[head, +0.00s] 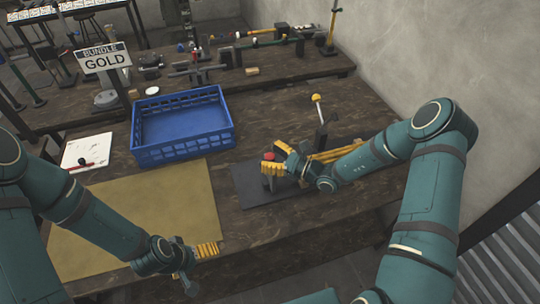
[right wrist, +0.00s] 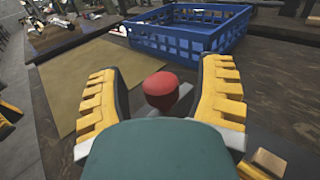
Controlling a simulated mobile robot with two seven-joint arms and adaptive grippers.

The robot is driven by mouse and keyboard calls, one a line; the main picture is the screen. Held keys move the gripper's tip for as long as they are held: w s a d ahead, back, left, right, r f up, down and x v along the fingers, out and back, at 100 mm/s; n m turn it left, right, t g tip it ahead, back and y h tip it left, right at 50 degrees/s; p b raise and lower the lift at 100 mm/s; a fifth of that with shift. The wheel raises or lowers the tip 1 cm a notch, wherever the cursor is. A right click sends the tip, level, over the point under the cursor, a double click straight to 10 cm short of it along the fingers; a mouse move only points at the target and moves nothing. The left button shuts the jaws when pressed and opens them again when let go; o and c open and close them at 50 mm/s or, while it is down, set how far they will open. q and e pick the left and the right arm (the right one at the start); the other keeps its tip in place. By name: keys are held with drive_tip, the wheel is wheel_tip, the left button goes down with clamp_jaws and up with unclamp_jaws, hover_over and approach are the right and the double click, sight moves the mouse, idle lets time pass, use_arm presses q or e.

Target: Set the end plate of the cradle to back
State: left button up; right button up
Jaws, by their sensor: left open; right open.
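A red knob (head: 268,156) stands on a fixture over a dark plate (head: 250,190) at the right of the bench. My right gripper (head: 274,163) is open at the knob. In the right wrist view, the red knob (right wrist: 161,86) shows between the two spread fingers (right wrist: 165,98), with visible gaps on both sides. A yellow-edged part (head: 335,153) lies behind my right wrist; whether it belongs to the cradle I cannot tell. The end plate is not clearly visible, and my arm hides much of the fixture. My left gripper (head: 205,258) is open and empty near the bench's front edge.
A yellow-ball lever (head: 317,98) stands behind my right gripper. An empty blue crate (head: 182,153) and a tan mat (head: 130,215) lie to the left. A sign reading BUNDLE GOLD (head: 106,57) stands behind. A grey wall (head: 440,70) bounds the right side.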

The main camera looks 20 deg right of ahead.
drive_tip(key=shift+a, duration=0.1)
clamp_jaws()
drive_tip(key=a+p, duration=0.1)
drive_tip(key=a, duration=0.8)
drive_tip(key=shift+s, duration=0.15)
unclamp_jaws()
drive_tip(key=shift+a, duration=0.15)
drive_tip(key=v, duration=1.2)
